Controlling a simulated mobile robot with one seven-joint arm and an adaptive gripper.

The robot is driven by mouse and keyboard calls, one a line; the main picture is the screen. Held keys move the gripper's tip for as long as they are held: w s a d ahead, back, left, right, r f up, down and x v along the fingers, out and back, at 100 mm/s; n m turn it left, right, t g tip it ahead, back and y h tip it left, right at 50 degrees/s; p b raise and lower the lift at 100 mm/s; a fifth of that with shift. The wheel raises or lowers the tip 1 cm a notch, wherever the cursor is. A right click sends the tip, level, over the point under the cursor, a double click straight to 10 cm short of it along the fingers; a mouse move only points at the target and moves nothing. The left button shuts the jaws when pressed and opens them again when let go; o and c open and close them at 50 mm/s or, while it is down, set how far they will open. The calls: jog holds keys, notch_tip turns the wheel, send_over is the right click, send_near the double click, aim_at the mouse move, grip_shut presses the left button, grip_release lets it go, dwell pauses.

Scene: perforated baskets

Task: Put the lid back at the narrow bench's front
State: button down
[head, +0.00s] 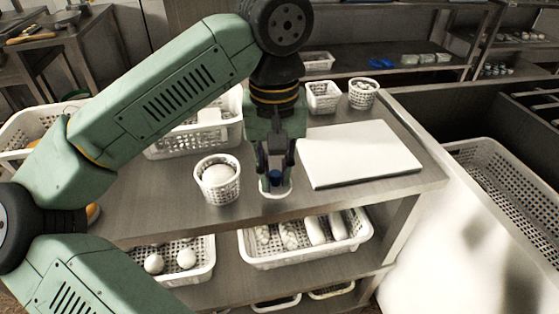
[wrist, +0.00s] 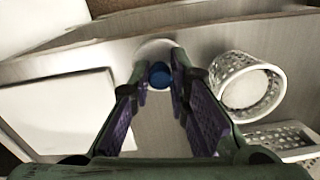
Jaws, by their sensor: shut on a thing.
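The lid (head: 276,194) is a white disc with a blue knob (head: 276,177). It is at the front edge of the narrow steel bench (head: 350,199), flat or nearly so; I cannot tell whether it touches the top or hovers just above. My gripper (head: 275,172) points down over it, shut on the blue knob. In the wrist view the knob (wrist: 159,74) sits between the fingertips, with part of the white disc (wrist: 153,48) behind it. The fingers hide the rest of the lid.
A round perforated basket (head: 218,190) holding a white round thing stands left of the lid. A white board (head: 358,156) lies to the right. A larger basket (head: 187,149) and two small ones (head: 323,103) stand behind. Baskets of pale items (head: 300,256) fill the shelf below.

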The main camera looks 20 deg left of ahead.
jog(key=w, duration=0.2)
jog(key=w+a+p, duration=0.1)
jog(key=w, duration=0.1)
jog(key=shift+f, duration=0.1)
jog(key=f, duration=0.1)
jog(key=f+p, duration=0.1)
jog(key=f, duration=0.1)
jog(key=shift+w+a, duration=0.1)
jog(key=shift+w, duration=0.25)
jog(key=shift+f, duration=0.35)
jog(key=shift+f+b, duration=0.3)
jog(key=shift+b, duration=0.05)
jog(key=c, duration=1.5)
grip_release()
jog(key=shift+r, duration=0.1)
jog(key=shift+c, duration=0.2)
notch_tip(320, 180, up, 12)
jog(key=shift+r, duration=0.25)
